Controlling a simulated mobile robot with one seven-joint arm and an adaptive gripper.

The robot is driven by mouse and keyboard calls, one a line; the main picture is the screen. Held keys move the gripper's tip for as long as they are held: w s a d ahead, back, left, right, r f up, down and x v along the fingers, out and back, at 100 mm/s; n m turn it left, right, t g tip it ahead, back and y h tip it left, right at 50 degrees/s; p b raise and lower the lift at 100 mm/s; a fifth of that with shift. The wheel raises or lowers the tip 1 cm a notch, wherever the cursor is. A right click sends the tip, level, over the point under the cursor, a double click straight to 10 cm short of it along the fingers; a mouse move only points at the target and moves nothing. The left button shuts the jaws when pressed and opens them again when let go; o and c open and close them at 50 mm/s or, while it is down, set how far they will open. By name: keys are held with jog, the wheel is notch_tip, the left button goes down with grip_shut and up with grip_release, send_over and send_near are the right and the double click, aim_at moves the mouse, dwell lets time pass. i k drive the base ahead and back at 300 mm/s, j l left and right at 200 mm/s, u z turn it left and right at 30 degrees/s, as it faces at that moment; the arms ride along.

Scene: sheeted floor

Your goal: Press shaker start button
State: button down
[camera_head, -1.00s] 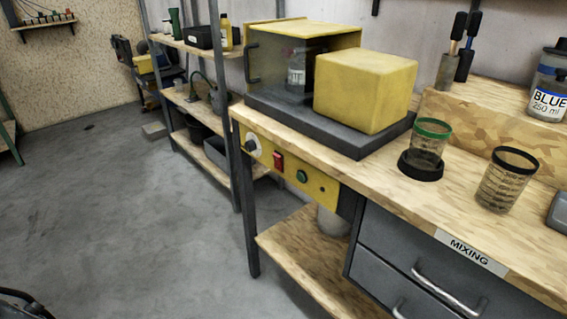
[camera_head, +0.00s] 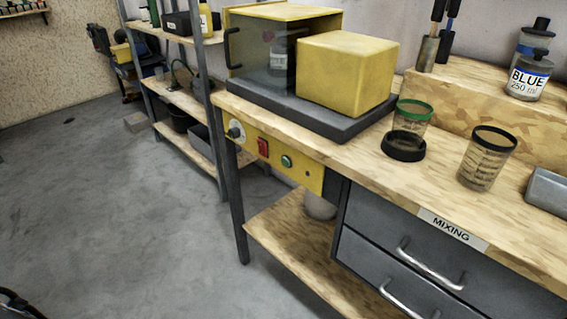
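The shaker (camera_head: 345,75) is a yellow machine on a dark grey base on the workbench, with a clear-fronted compartment and a dark handle at its left. A bottle (camera_head: 279,55) shows inside the compartment. Below the bench top is a yellow control panel (camera_head: 306,174). It carries a white dial with a dark knob (camera_head: 236,132), a red switch (camera_head: 263,147) and a round green button (camera_head: 287,161). I cannot read any label on the button. My gripper is not clearly in view; only a dark piece shows at the lower left corner.
The wooden bench (camera_head: 420,183) holds a green-rimmed cup (camera_head: 412,117), a black ring (camera_head: 403,146), a black-rimmed cup (camera_head: 487,158) and a BLUE bottle (camera_head: 528,78). Grey drawers (camera_head: 385,228) with handles sit below. A shelf rack (camera_head: 185,87) stands behind left. The grey floor (camera_head: 110,210) at left is clear.

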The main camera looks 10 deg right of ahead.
aim_at(285, 162)
jog(key=i+j, duration=0.1)
jog(key=j, duration=0.35)
jog(key=i+j, duration=0.1)
jog(key=j, duration=0.35)
jog(key=z, duration=1.65)
